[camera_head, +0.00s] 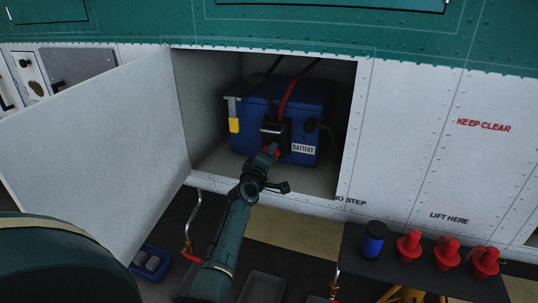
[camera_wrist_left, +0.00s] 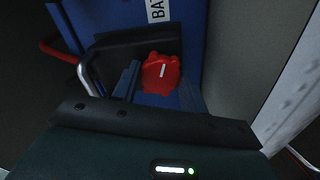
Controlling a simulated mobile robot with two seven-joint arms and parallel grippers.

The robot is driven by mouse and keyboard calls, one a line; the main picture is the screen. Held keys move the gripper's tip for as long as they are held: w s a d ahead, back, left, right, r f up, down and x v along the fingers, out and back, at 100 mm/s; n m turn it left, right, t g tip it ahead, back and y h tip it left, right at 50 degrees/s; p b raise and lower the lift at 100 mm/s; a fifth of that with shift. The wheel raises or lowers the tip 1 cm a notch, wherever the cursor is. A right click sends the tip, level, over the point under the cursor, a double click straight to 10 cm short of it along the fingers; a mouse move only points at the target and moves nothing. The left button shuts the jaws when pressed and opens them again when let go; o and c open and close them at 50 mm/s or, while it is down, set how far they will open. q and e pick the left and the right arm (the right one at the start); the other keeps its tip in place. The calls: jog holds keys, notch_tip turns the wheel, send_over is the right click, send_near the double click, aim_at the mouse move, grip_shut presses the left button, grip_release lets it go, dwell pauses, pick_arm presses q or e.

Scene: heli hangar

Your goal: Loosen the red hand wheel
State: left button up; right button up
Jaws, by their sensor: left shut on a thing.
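The red hand wheel (camera_wrist_left: 161,72) is a lobed knob with a short white mark, which stands nearly upright in the left wrist view. It sits on a black connector (camera_head: 274,133) on the front of the blue battery (camera_head: 306,107), inside an open bay. In the head view only a bit of its red shows behind my fingers. My left gripper (camera_head: 271,150) reaches into the bay and is shut on the wheel. In the left wrist view its fingers (camera_wrist_left: 160,90) lie on either side of the wheel. My right gripper is in neither view.
The bay's open door (camera_head: 110,150) stands left of my left arm. The bay wall (camera_head: 200,110) is close at the left. Red and black cables rise from the connector. A stand at the right holds several red plugs (camera_head: 447,253) and a blue canister (camera_head: 373,240).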

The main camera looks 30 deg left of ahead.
pick_arm(q)
jog(key=n+p, duration=0.1)
jog(key=n, duration=0.6)
jog(key=n+p, duration=0.1)
jog(key=n, duration=0.5)
jog(key=shift+n, duration=0.4)
jog(key=n+p, duration=0.1)
jog(key=n, duration=0.4)
jog(key=shift+r+p, duration=0.1)
jog(key=shift+p, duration=0.2)
jog(key=shift+n+p, duration=0.3)
jog(key=shift+n, duration=1.3)
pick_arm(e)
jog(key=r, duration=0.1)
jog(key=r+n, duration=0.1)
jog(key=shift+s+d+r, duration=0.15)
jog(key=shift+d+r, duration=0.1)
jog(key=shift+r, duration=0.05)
pick_arm(q)
jog(key=o, duration=1)
jog(key=shift+c, duration=0.2)
